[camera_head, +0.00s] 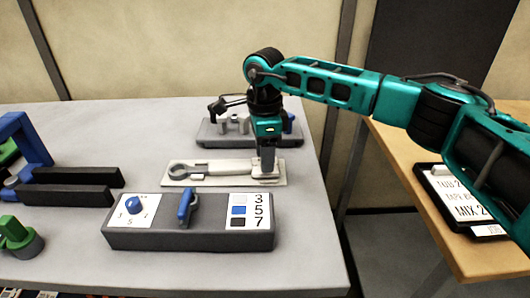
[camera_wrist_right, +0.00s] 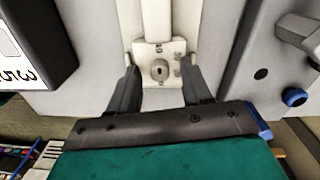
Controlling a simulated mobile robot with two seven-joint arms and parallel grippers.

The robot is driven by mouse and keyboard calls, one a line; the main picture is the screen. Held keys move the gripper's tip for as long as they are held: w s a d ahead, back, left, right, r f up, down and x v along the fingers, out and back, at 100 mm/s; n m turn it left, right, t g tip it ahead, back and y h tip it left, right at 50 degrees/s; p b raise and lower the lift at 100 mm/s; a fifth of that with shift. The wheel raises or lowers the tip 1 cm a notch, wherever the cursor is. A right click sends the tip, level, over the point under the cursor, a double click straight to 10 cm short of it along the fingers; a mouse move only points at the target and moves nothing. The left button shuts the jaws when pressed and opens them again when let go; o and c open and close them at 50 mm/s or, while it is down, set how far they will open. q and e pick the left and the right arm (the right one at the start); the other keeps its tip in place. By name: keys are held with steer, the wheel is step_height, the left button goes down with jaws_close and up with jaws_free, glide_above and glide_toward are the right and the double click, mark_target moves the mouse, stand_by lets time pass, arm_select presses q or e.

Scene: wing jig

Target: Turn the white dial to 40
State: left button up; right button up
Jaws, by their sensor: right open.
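A long white wrench-like tool (camera_head: 215,168) lies on a pale plate (camera_head: 178,181) in the middle of the grey table. Its right end carries a white block (camera_wrist_right: 148,50) with a small round grey knob (camera_wrist_right: 159,70), seen in the wrist view. I cannot read any scale or a 40 there, and no other white dial shows clearly. My right gripper (camera_head: 267,172) points down over this right end. In the wrist view its open fingers (camera_wrist_right: 160,88) stand on either side of the block, with gaps visible. My left gripper is not in view.
A grey box (camera_head: 190,235) with a blue lever (camera_head: 185,206), a blue knob (camera_head: 133,204) and a number label stands in front. Another grey box (camera_head: 215,136) stands behind. Blue-and-dark forked parts (camera_head: 70,194) are at left. A tablet (camera_head: 465,198) lies on the wooden table at right.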

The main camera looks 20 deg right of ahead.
step_height(320, 180, up, 13)
steer(key=shift+w+p, duration=0.15)
steer(key=shift+p, duration=0.25)
stand_by(0.4)
